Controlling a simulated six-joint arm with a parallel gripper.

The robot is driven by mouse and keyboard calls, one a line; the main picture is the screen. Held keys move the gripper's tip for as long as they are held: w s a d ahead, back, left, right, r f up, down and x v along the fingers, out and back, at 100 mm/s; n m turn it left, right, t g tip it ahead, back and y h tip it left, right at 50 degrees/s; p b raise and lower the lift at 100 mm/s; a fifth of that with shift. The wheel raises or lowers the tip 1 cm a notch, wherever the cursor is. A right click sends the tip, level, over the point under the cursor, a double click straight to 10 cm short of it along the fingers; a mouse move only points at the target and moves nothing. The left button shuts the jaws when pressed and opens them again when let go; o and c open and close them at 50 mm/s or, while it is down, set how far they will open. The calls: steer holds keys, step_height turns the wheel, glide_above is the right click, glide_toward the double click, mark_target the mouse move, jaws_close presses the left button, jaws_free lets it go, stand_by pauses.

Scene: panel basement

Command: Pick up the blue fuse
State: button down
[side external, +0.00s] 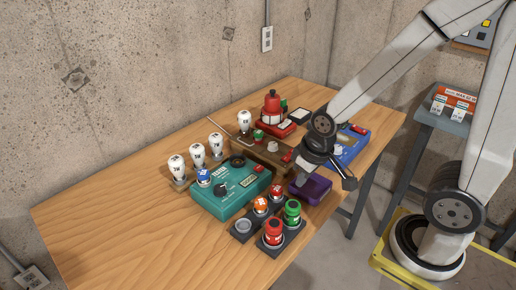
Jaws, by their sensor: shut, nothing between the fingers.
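A blue-capped fuse (204,175) with a white label stands upright at the left back corner of the teal box (232,190). I cannot tell whether it is seated in the box or stands just behind it. My gripper (299,180) is shut and empty. It points down over the area by the small purple box (314,190), to the right of the teal box and well apart from the blue fuse. My fingertips are small and partly lost against dark things.
A dark holder (246,238) with red, green and orange pieces stands in front. White bulb-like pieces (197,155) stand behind the teal box. A brown block (270,150), a red device (272,108) and a blue box (351,146) stand farther back. The left of the wooden table (110,220) is clear.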

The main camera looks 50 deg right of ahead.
steer(key=shift+c, duration=0.7)
jaws_free()
steer(key=m+g+y, duration=0.2)
steer(key=m+y, duration=1.1)
steer(key=m, duration=0.5)
glide_toward(204, 177)
steer(key=a+f, duration=0.2)
steer(key=a, duration=0.1)
steer(key=shift+f, duration=0.3)
steer(key=shift+w+m+t, duration=0.5)
steer(key=shift+w+m, duration=0.2)
